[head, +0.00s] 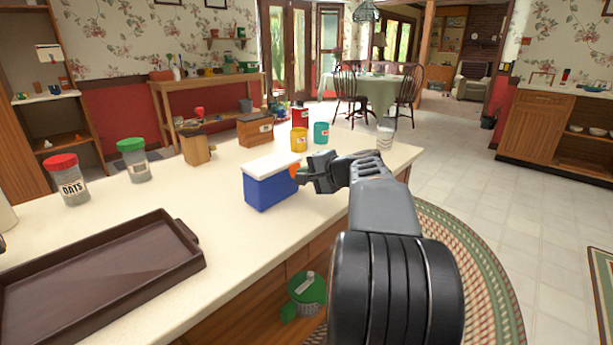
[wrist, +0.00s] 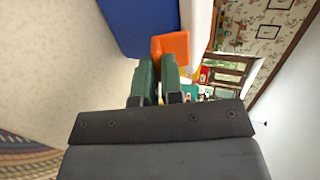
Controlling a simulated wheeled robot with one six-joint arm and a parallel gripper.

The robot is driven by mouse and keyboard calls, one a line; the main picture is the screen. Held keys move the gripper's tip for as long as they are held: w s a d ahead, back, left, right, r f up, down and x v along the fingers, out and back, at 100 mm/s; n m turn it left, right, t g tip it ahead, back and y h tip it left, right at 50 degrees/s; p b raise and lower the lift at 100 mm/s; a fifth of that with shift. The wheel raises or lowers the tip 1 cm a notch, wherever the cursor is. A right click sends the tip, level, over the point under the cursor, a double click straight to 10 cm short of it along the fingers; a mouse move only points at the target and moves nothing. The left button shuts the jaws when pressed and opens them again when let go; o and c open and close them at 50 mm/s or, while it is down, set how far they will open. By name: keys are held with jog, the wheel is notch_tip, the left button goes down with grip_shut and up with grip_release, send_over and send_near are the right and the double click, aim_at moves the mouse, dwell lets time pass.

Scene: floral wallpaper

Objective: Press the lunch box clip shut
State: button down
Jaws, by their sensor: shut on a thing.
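The lunch box (head: 270,190) is a blue box with a white lid (head: 272,165), standing on the cream counter. Its orange clip (head: 295,171) is on the right end, facing my gripper. My gripper (head: 306,172) reaches in from the right, its fingertips at the clip. In the wrist view, the green fingers (wrist: 158,72) are close together with the orange clip (wrist: 171,46) at their tips. The blue body (wrist: 140,22) and white lid (wrist: 196,25) lie just beyond. The fingers partly hide the clip, and I cannot tell whether it is fully latched.
On the counter (head: 225,230) are a dark brown tray (head: 95,280), an oats jar (head: 68,182), a green-lidded jar (head: 135,162) and a wooden grinder (head: 195,145). A brown box (head: 255,130), yellow mug (head: 299,139) and teal cup (head: 321,133) stand behind the lunch box.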

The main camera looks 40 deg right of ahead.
jog(key=shift+w+f+t+b, duration=0.15)
jog(key=shift+t+b, duration=0.35)
jog(key=shift+b, duration=0.7)
jog(key=shift+w+f+t+b, duration=0.15)
jog(key=shift+t+b, duration=0.35)
jog(key=shift+b, duration=0.7)
jog(key=shift+w+a+f+t+y+b, duration=0.1)
jog(key=shift+f+t+y+b, duration=0.15)
jog(key=shift+t+b, duration=0.4)
jog(key=shift+w+f+t+y+b, duration=0.1)
jog(key=shift+t+y+b, duration=0.15)
jog(key=shift+t+b, duration=0.4)
dwell(2.5)
jog(key=c, duration=1.2)
grip_release()
jog(key=shift+c, duration=0.2)
jog(key=shift+s, duration=0.1)
jog(key=p+v, duration=0.3)
jog(key=v, duration=1)
jog(key=shift+s, duration=0.4)
